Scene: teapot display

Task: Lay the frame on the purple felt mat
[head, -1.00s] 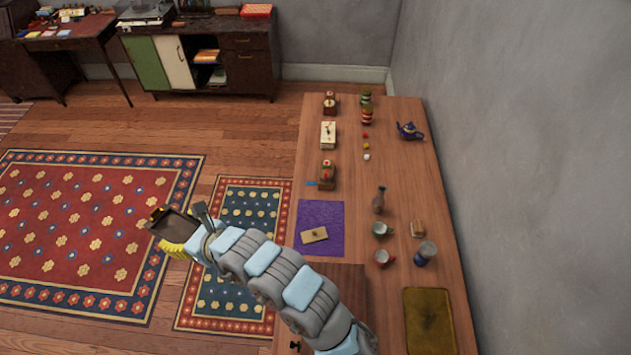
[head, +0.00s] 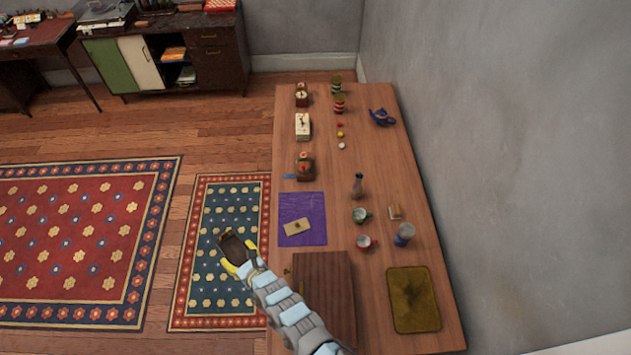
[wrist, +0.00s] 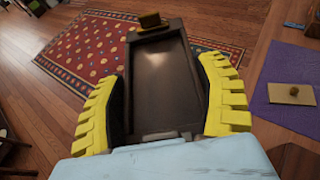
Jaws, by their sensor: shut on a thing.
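My gripper (head: 243,260) is shut on the frame (head: 236,244), a dark, shallow, tray-like rectangle with raised rims. In the wrist view the yellow fingers grip the long sides of the frame (wrist: 160,80); a small brass-coloured block shows at its far end. In the head view, the gripper and frame appear over the small blue rug, left of the table and apart from the mat. The purple felt mat (head: 313,208) lies flat on the table; it also shows at the right of the wrist view (wrist: 275,113). A tan plate with a small knob (head: 298,227) lies on the mat.
A brown wooden board or box (head: 325,290) sits just in front of the mat. A wooden box with a red top (head: 305,167) stands behind it. A vase (head: 357,186) and cups (head: 360,215) stand to its right. The mat's upper part is bare.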

